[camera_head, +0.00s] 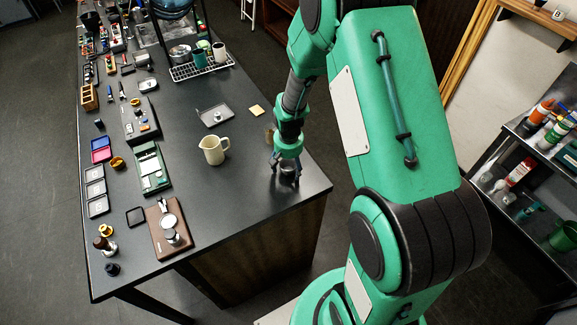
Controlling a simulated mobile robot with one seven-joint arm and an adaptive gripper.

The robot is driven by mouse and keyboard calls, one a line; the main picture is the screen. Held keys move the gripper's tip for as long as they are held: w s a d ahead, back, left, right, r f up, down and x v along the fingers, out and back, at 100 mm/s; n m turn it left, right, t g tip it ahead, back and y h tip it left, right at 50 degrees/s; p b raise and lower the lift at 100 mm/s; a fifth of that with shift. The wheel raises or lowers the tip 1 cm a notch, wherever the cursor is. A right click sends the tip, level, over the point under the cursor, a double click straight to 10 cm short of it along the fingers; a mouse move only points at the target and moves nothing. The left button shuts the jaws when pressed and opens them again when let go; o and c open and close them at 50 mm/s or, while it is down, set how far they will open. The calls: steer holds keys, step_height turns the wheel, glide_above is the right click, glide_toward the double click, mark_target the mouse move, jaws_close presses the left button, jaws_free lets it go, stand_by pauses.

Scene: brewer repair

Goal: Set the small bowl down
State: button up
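My gripper (286,165) points down over the near right part of the dark workbench (235,185), close to its right edge. Its fingers stand on both sides of a small shiny metal bowl (289,171) and appear shut on it. The bowl is partly hidden by the fingers. It is at or just above the bench top; I cannot tell whether it touches.
A cream pitcher (214,150) stands left of my gripper. A grey tray (216,115) and a yellow pad (257,110) lie behind. A brown board (168,229) and several tools fill the left side. Bare bench lies between pitcher and front edge.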

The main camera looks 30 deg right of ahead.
steer(key=shift+r, duration=0.1)
step_height(320, 180, up, 12)
steer(key=s, duration=0.1)
steer(key=shift+a+p, duration=0.25)
steer(key=shift+p, duration=0.2)
steer(key=shift+r, duration=0.15)
stand_by(0.7)
steer(key=s+a+r+n+t, duration=0.1)
steer(key=s+a+r, duration=0.15)
steer(key=r, duration=0.45)
steer(key=s+a+r+t, duration=0.1)
steer(key=s+a+r, duration=0.1)
steer(key=s+r, duration=0.35)
steer(key=s+a+r+n, duration=0.1)
steer(key=s+a+r, duration=0.15)
steer(key=r, duration=0.65)
steer(key=s+a+r+n+t, duration=0.1)
steer(key=s+a+r, duration=0.1)
steer(key=s+r, duration=0.2)
steer(key=s+a+r+n+t, duration=0.1)
steer(key=s+a+r, duration=0.2)
steer(key=s, duration=0.7)
steer(key=shift+s+a+r+t+y, duration=0.3)
steer(key=shift+s+r, duration=0.1)
steer(key=shift+r, duration=0.55)
